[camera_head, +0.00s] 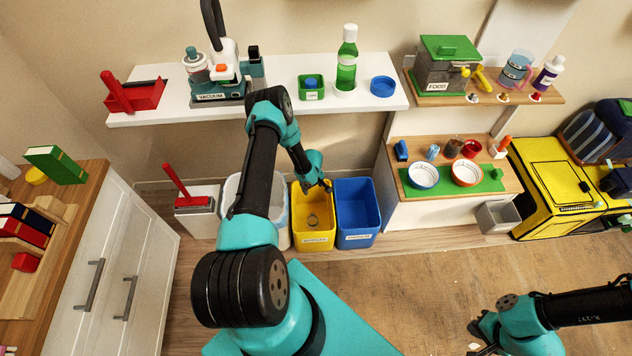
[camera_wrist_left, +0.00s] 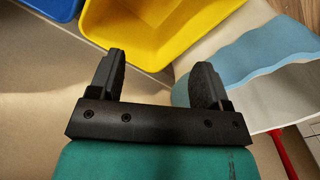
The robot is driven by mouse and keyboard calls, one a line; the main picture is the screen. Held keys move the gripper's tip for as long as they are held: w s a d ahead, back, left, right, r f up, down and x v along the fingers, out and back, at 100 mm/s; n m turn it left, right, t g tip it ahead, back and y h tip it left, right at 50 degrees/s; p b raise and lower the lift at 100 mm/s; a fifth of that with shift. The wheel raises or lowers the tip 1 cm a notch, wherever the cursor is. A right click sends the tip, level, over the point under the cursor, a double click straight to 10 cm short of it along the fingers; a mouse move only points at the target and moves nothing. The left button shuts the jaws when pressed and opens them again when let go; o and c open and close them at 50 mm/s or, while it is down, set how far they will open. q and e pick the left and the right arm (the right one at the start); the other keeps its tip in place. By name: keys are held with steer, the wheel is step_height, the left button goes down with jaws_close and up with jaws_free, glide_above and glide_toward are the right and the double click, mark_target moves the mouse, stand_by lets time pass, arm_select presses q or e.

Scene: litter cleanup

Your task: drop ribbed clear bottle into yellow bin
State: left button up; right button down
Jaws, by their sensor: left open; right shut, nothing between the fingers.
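The yellow bin (camera_head: 313,240) stands on the floor between a white bin and a blue bin. A small roundish thing (camera_head: 313,220) shows inside it; it may be the ribbed clear bottle, but it is too small to tell. My left gripper (camera_head: 318,186) is over the back part of the yellow bin. In the left wrist view my left gripper (camera_wrist_left: 160,66) is open with nothing between its fingers, and the yellow bin (camera_wrist_left: 112,22) shows beyond them. My right gripper (camera_head: 480,346) is shut and empty at the bottom right, partly cut off by the frame.
The blue bin (camera_head: 357,225) adjoins on the right, and the white bin (camera_head: 232,190) on the left is partly hidden by my left arm. A white shelf (camera_head: 280,100) with a vacuum and green bottle (camera_head: 346,65) is above. The floor (camera_head: 430,270) in front is mostly clear.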

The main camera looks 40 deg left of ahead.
arm_select(q)
steer(key=w+d+r+m, duration=0.2)
steer(key=w+d+r, duration=0.1)
steer(key=r, duration=0.1)
steer(key=shift+w+d, duration=0.25)
steer(key=shift+d, duration=0.05)
stand_by(0.6)
steer(key=s+d+r+m+h, duration=0.25)
steer(key=d+r, duration=0.25)
steer(key=d, duration=0.4)
steer(key=s+d+r+m+h, duration=0.2)
steer(key=s+d+r+m, duration=0.3)
steer(key=d, duration=0.4)
steer(key=s+d+r+m, duration=0.4)
steer(key=s+d+r, duration=0.3)
steer(key=s+r, duration=0.4)
steer(key=shift+s+r+t+y, duration=0.15)
steer(key=shift+r+t+y, duration=0.1)
steer(key=shift+t+y, duration=0.15)
